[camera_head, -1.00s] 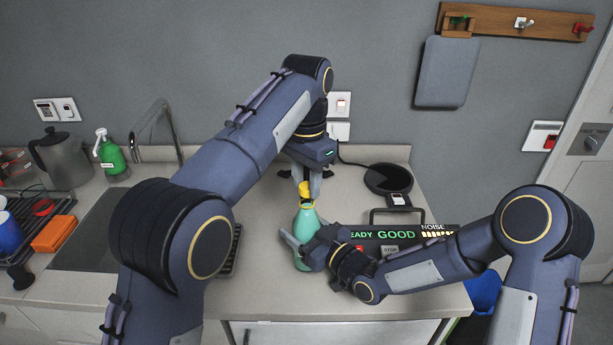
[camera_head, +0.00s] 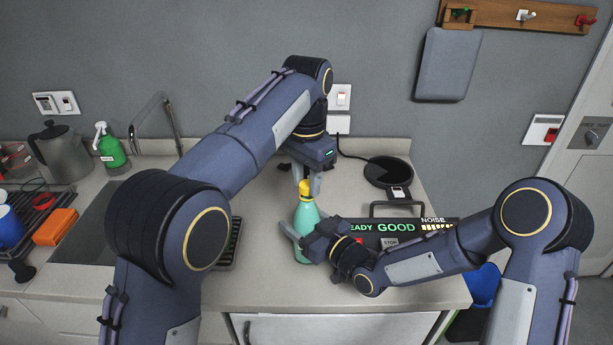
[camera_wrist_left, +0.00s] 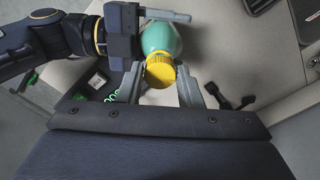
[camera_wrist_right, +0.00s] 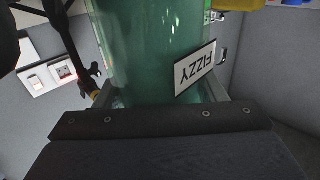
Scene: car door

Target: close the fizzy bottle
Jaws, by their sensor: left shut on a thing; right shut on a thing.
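The fizzy bottle (camera_head: 305,217) is green and stands upright on the counter, its FIZZY label (camera_wrist_right: 195,70) showing upside down in the right wrist view. A yellow cap (camera_head: 306,187) sits at the bottle's top; it also shows in the left wrist view (camera_wrist_left: 160,72). My left gripper (camera_head: 307,178) comes from above, shut on the cap with a finger on each side. My right gripper (camera_head: 297,238) is shut on the bottle's body from the right. The thread under the cap is hidden, so I cannot tell how tightly it sits.
A display box (camera_head: 395,230) reading GOOD and NOISE stands close right of the bottle. A round black pad (camera_head: 388,172) lies behind it. A green spray bottle (camera_head: 111,150), a kettle (camera_head: 60,152) and an orange block (camera_head: 54,227) are at the left. The front counter is clear.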

